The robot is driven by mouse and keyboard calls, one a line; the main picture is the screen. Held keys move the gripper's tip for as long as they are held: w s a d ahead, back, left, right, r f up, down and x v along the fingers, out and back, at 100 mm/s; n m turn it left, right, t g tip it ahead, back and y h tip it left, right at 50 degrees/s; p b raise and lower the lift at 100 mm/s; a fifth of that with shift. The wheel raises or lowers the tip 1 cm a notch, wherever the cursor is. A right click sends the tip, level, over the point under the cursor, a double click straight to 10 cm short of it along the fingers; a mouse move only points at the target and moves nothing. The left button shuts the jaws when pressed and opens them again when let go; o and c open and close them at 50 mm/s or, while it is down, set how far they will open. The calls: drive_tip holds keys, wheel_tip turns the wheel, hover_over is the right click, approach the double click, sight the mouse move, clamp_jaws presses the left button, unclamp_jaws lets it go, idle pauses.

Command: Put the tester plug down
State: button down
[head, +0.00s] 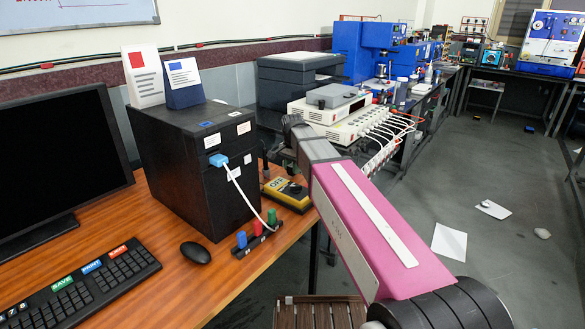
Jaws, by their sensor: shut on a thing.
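My arm reaches from the lower right to the table's back right corner. My gripper (266,158) shows only as a small dark shape beyond the arm's end, just behind and left of the yellow tester (288,193). It is shut on a small dark thing, which I take to be the tester plug; its outline is mostly hidden. The yellow tester, marked OFF, lies on the wooden table (195,285) right of the black box. A blue plug (218,160) sits on the front of the black box (195,150), with a white cable running down from it.
Blue, red and green pegs stand in a dark holder (257,238) at the table's right edge. A mouse (195,253), keyboard (80,290) and monitor (60,165) occupy the left. Two cards stand on the black box. Bare tabletop shows around the mouse.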

drive_tip(key=shift+f, duration=0.6)
drive_tip(key=c, duration=0.8)
unclamp_jaws()
drive_tip(key=shift+r, duration=0.15)
wheel_tip(320, 180, up, 13)
